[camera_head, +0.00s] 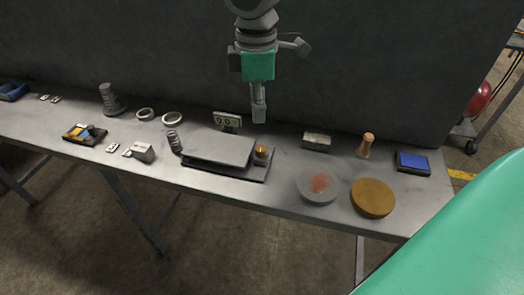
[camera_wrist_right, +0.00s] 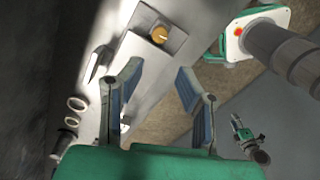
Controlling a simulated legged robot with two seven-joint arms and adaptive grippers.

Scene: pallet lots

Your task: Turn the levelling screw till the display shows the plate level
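The levelling device, a flat grey plate (camera_head: 218,149) on a dark base, lies mid-bench. Its brass levelling screw (camera_head: 262,151) is at the right end and also shows in the right wrist view (camera_wrist_right: 159,34). The small display (camera_head: 227,121) stands behind the plate; its digits look like zeros but are too small to read surely. My right gripper (camera_head: 259,115) hangs above and behind the screw, apart from it. In the right wrist view its two fingers (camera_wrist_right: 160,72) are spread with nothing between them.
A dark spring (camera_head: 174,142) stands left of the plate. To the right are a grey block (camera_head: 316,140), a wooden peg (camera_head: 366,146), a grey disc (camera_head: 318,188), a brown disc (camera_head: 372,198) and a blue pad (camera_head: 412,163). A dark wall rises behind the bench.

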